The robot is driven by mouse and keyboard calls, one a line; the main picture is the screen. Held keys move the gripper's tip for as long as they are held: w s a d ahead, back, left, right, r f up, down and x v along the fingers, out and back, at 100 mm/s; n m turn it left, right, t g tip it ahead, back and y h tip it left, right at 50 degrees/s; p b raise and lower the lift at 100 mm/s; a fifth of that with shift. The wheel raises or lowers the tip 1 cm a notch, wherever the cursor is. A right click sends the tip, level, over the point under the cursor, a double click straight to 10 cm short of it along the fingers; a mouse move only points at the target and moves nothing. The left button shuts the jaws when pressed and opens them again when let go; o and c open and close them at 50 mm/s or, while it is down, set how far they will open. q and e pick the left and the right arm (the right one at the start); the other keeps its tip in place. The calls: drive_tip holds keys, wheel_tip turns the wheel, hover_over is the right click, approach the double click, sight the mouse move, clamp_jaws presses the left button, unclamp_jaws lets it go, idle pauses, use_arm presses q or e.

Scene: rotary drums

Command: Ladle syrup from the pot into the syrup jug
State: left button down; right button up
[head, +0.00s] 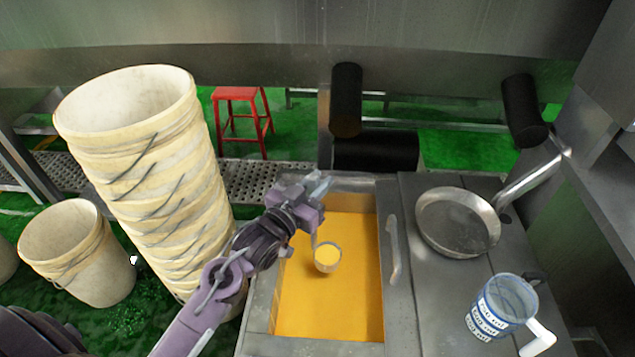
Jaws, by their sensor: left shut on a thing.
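The pot (300,313) is a rectangular metal basin set in the counter, holding orange-yellow syrup. A ladle (327,268) has its cup at the syrup surface, and the cup holds yellow syrup. My left gripper (318,190) is above the pot's back left part, shut on the ladle's handle; its fingers hide part of the handle. I cannot tell whether the cup touches the syrup. The syrup jug (500,308) is a clear jug with blue and white markings and a white handle, upright on the counter at the right, apart from the ladle. My right gripper is not in view.
A bar handle (393,250) lies along the pot's right edge. A tall stack of cream buckets (150,170) stands left of my left arm. A red stool (240,115) stands behind.

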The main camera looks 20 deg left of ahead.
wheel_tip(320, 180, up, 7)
drive_tip(key=p, duration=0.6)
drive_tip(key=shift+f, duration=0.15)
idle(0.6)
